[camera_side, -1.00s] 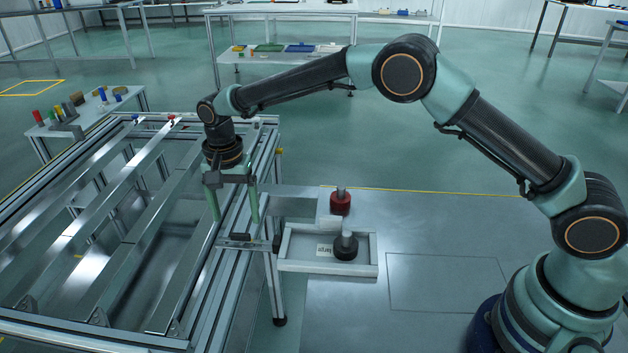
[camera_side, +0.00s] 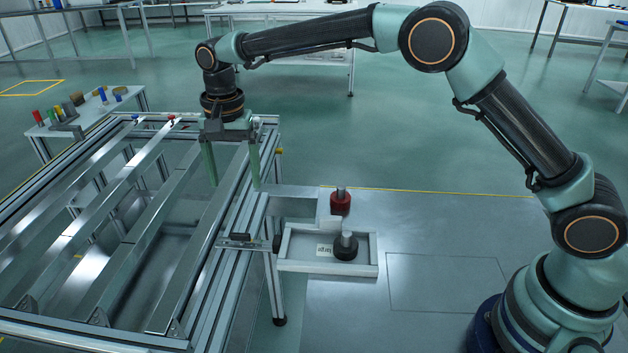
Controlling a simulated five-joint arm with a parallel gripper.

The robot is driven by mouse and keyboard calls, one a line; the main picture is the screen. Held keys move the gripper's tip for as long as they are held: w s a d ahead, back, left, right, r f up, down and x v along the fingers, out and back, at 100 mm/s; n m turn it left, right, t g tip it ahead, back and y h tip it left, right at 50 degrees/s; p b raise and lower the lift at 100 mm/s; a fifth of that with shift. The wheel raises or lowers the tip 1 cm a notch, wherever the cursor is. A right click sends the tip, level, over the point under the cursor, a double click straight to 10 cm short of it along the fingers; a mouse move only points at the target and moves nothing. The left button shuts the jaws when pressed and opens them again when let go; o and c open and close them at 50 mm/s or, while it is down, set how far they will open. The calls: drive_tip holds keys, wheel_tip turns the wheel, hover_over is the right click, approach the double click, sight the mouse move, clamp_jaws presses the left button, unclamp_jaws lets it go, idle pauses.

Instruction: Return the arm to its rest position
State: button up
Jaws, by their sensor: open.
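My gripper (camera_side: 234,184) hangs pointing down from the end of my outstretched arm, over the right rail of the metal panel frame (camera_side: 212,240). Its two green fingers are wide apart and nothing is between them. My arm reaches from its base at the lower right, up over the floor plate and across to the frame.
A white tray (camera_side: 301,264) at the frame's right side holds a black knob-like part (camera_side: 346,246). A red one (camera_side: 340,202) stands just behind the tray. A small table (camera_side: 88,122) with coloured cylinders stands at the left.

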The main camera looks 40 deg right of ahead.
drive_tip(key=s+d+r+n+t, duration=0.35)
drive_tip(key=s+d+r, duration=0.45)
drive_tip(key=d+r, duration=0.45)
drive_tip(key=s+d+f+n+t, duration=0.1)
drive_tip(key=s+d+n, duration=0.1)
drive_tip(key=s+d, duration=0.2)
drive_tip(key=s+d+f+n+t, duration=0.1)
drive_tip(key=s+d, duration=0.3)
drive_tip(key=s, duration=0.6)
drive_tip(key=shift+d+f+n, duration=0.35)
drive_tip(key=shift+f+n, duration=0.1)
drive_tip(key=shift+n, duration=0.4)
